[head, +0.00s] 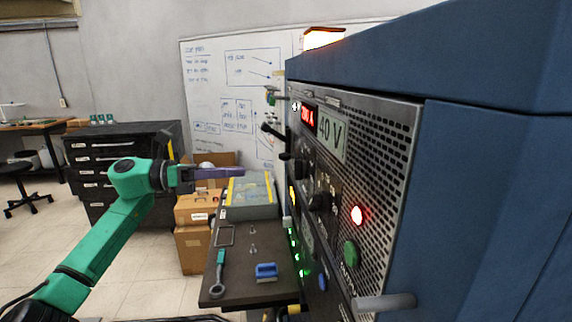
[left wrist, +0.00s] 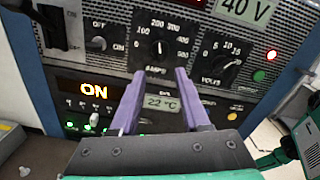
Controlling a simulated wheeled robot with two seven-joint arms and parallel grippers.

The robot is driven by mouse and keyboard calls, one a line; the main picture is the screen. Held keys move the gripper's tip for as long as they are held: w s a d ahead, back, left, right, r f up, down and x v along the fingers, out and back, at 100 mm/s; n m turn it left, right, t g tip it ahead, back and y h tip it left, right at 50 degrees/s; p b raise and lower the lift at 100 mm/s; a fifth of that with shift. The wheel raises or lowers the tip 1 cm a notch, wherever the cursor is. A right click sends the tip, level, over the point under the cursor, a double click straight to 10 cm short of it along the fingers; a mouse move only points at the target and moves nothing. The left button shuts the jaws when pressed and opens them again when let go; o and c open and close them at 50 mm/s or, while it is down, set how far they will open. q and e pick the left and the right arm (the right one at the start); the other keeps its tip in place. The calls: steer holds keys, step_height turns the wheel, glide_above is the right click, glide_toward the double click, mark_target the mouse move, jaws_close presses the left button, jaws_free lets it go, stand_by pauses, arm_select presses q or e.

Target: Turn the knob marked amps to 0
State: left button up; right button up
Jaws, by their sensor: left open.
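The amps knob (left wrist: 159,48) is a black dial with a scale up to 500 above its "AMPS" label in the left wrist view. Its pale pointer mark looks roughly upward, between the 200 and 300 marks. In the head view the amps knob (head: 301,168) is seen edge-on. My left gripper (left wrist: 160,74) is open and empty, its two purple fingers spread below the knob, one to each side, apart from it as far as I can tell. In the head view my left gripper (head: 230,172) points right at the panel. My right gripper's fingers do not show.
The volts knob (left wrist: 220,60) is right of the amps knob, and an on/off knob (left wrist: 97,43) is left. A red light (head: 357,215), green button (head: 350,253) and grey handle (head: 384,303) stick out nearer me. A dark shelf (head: 240,288) with tools lies below.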

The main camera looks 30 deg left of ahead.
mark_target(300, 170)
arm_select(q)
steer(key=p+x, duration=0.5)
steer(key=x, duration=0.6)
steer(key=shift+w+d, duration=0.25)
steer(key=shift+d, duration=0.05)
jaws_close()
